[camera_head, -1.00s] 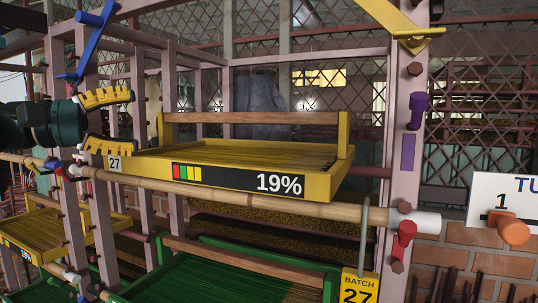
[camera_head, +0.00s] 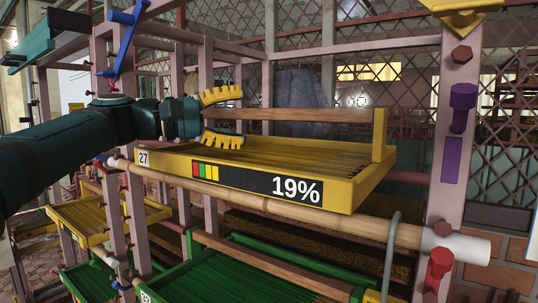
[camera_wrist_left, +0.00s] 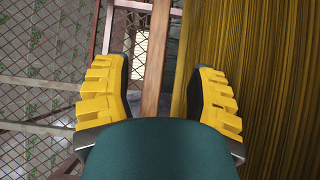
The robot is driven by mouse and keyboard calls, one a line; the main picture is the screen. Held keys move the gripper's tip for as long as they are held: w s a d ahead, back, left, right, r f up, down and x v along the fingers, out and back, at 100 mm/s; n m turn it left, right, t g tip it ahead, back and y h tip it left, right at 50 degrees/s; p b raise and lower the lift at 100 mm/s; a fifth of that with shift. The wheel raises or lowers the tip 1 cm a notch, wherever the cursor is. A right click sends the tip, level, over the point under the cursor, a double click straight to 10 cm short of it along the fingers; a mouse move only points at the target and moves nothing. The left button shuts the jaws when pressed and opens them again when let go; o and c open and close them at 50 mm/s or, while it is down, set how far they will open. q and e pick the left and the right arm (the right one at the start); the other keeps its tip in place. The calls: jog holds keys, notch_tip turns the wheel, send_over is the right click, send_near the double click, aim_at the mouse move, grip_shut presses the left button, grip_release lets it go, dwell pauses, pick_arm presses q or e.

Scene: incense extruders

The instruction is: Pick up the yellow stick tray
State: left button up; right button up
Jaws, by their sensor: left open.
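The yellow stick tray (camera_head: 345,193) rests on the rack behind a bamboo rail, with the number 27, coloured bars and "19%" on its front. A wooden handle bar (camera_head: 300,115) runs above it from end to end. My left gripper (camera_head: 236,116) is open at the left end of this bar, its yellow toothed fingers above and below it. In the left wrist view the bar (camera_wrist_left: 155,70) runs between the two open fingers (camera_wrist_left: 158,95), with the tray's sticks (camera_wrist_left: 265,70) to the right. The bar's left end is hidden behind the gripper. My right gripper is not seen.
The bamboo rail (camera_head: 290,207) passes in front of the tray. A pink rack post (camera_head: 455,130) stands to the right and others to the left. A green tray (camera_head: 240,275) and another yellow tray (camera_head: 90,220) sit lower. A blue lever (camera_head: 125,40) is at upper left.

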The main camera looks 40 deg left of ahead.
aim_at(261, 114)
pick_arm(q)
jog(key=shift+r+p+x, duration=0.15)
jog(key=shift+p+x, duration=0.15)
jog(key=shift+x, duration=1.2)
jog(key=shift+r+p+x, duration=0.1)
jog(key=shift+p+x, duration=0.2)
jog(key=shift+x, duration=1.2)
jog(key=shift+w+a, duration=0.1)
jog(key=shift+a, duration=0.1)
grip_shut()
